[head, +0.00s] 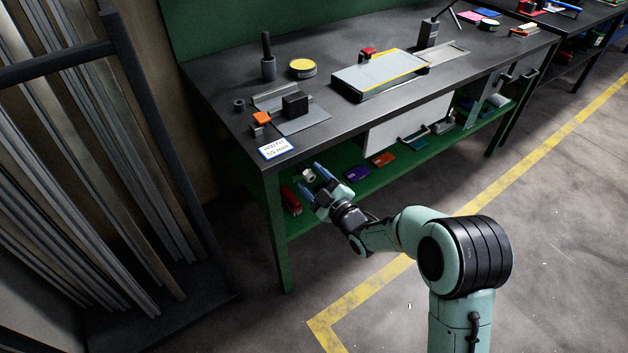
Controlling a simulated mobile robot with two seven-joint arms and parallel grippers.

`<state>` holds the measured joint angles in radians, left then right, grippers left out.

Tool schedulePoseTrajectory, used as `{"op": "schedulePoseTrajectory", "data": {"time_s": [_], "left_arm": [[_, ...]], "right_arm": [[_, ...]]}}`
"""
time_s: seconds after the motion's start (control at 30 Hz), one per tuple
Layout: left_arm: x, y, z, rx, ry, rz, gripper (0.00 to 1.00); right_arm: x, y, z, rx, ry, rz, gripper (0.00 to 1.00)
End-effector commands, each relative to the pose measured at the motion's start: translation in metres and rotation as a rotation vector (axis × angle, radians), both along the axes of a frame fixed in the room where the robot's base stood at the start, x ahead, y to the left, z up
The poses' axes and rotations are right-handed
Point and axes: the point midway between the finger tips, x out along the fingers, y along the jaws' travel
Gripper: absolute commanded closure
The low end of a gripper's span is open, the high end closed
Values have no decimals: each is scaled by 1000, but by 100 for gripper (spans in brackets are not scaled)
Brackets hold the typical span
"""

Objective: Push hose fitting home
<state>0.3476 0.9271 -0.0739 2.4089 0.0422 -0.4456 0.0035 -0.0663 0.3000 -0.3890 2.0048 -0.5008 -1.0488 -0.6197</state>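No hose or hose fitting can be made out for certain. On the near left of the dark workbench (345,118) is a grey metal plate (303,122) with a black block (295,105) on it. A small orange-topped part (261,118) sits at its left edge. A small dark cylinder (239,105) stands farther left. My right gripper (313,179) is in front of the bench, its two blue-grey fingers spread apart with nothing seen between them. It appears clear of the parts on top. My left gripper is not in view.
A white label reading "WIDTH 50 mm" (275,148) is at the bench's front corner. A grey tray-like fixture (382,72), a yellow-topped tin (302,68) and a dark cup (268,68) stand behind. A green lower shelf (335,197) holds small items. A rack of metal bars (110,60) stands left.

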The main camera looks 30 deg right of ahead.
Motion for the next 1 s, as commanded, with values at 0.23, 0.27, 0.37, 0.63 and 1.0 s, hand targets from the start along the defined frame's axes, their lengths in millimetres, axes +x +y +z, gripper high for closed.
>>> {"op": "schedulePoseTrajectory", "data": {"time_s": [0.23, 0.27, 0.37, 0.63, 1.0], "left_arm": [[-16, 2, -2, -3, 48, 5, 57], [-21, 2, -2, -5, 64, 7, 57], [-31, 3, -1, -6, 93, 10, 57], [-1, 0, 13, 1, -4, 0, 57], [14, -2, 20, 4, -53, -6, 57]], "right_arm": [[0, 0, 0, 0, 0, 0, 42], [0, 0, 0, 0, 0, 0, 42], [-12, -3, 0, 1, 4, -3, 42], [-80, -7, 1, 1, 2, -3, 42], [-131, -11, 0, 0, 0, -1, 42]]}}
